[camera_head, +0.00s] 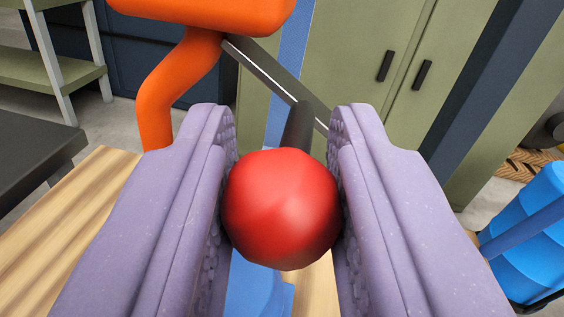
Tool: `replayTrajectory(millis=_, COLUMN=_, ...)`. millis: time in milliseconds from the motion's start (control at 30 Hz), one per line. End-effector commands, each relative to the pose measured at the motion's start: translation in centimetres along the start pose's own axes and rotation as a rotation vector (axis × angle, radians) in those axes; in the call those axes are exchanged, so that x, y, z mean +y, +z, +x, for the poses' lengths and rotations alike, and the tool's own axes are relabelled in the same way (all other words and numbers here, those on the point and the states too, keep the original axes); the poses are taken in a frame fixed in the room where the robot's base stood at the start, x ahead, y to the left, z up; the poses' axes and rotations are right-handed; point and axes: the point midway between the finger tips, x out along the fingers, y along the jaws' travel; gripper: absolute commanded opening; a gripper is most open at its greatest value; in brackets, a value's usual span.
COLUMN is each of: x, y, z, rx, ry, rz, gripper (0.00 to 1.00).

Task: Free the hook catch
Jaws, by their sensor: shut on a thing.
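My gripper (283,205) has two purple fingers with textured pads, one on each side of a red ball knob (282,212), and is shut on it. A short dark stem (297,127) runs from behind the knob to a dark metal bar (268,75). The bar slants up left to an orange hook (173,85), whose curved neck shows behind the left finger. The hook's thick orange upper part (205,12) is cut off by the top edge. The bar's lower right end and the hook's lower part are hidden behind my fingers.
Olive cabinets (350,60) with dark handles stand behind. A wooden surface (75,235) lies at lower left, beside a dark tabletop (35,150) and an olive shelf (60,70). A blue ribbed barrel (530,235) stands at right. A blue strip (290,50) runs behind the bar.

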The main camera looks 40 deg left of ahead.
Motion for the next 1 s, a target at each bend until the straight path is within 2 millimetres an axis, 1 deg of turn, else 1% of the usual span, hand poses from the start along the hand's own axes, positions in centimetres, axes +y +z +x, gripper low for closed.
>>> replayTrajectory(millis=167, x=0.2, y=-0.1, z=0.0, rx=-0.016, ry=-0.002, rz=-0.087, gripper=0.0)
replayTrajectory(millis=700, x=0.6, y=-1.2, z=-0.1, rx=-0.076, ry=-0.01, rz=-0.456, gripper=0.0)
replayTrajectory(millis=1000, x=0.7, y=-1.6, z=-0.1, rx=-0.093, ry=-0.011, rz=-0.553, gripper=0.0)
